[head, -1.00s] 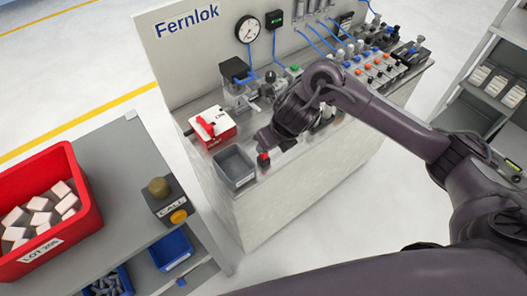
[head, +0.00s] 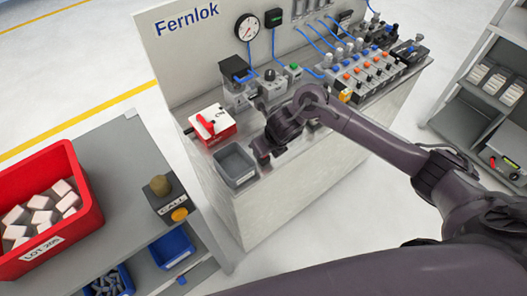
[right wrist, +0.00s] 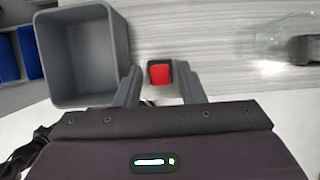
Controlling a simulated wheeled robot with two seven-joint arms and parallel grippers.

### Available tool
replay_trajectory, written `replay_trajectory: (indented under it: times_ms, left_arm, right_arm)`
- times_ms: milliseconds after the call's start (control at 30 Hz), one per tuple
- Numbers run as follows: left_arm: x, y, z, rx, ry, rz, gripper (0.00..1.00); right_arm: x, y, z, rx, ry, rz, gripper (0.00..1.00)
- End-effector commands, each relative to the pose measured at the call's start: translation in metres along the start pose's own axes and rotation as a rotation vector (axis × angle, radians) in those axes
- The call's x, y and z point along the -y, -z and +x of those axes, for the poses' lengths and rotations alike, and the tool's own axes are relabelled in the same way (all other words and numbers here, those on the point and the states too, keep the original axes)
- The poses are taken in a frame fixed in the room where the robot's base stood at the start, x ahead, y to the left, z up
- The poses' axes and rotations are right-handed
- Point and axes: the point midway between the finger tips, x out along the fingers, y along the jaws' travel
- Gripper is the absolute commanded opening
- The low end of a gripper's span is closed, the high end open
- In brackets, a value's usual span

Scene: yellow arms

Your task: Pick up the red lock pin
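The red lock pin (right wrist: 160,74) has a square red top with a dark rim and stands on the grey bench top. In the right wrist view it lies between the two fingertips of my right gripper (right wrist: 160,72), with a small gap on each side. That gripper is open and points down at the pin. My left gripper is not in view.
A grey open bin (head: 235,166) stands close to the left of my right gripper, empty. A red-and-white box with a red handle (head: 212,124) is behind it. Valves and a gauge (head: 247,28) fill the back of the bench. A red crate (head: 80,225) stands on the left cart.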

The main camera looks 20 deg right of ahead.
Motion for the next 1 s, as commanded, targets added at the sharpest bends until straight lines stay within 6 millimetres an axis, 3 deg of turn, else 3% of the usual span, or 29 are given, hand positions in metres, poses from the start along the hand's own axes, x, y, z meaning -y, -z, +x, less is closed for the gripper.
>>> replay_trajectory:
  times_ms: [33, 267, 567, 733, 867, 1000]
  left_arm:
    - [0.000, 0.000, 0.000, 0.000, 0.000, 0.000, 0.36]
    - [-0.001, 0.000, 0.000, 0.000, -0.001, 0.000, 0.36]
    - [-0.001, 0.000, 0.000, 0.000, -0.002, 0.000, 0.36]
    - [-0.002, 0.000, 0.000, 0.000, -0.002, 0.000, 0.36]
    - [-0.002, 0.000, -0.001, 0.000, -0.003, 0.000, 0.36]
    - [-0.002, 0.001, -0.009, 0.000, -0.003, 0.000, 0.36]
  right_arm:
    - [0.000, 0.000, 0.000, 0.000, 0.000, 0.000, 0.29]
    - [0.000, 0.000, 0.000, 0.000, 0.000, 0.000, 0.00]
    - [0.000, -0.001, -0.002, 0.001, 0.000, 0.000, 0.00]
    - [0.000, -0.006, -0.013, 0.002, -0.001, -0.001, 0.00]
    - [0.000, -0.016, -0.033, 0.006, 0.000, -0.002, 0.00]
    - [0.001, -0.033, -0.073, 0.010, 0.003, -0.005, 0.00]
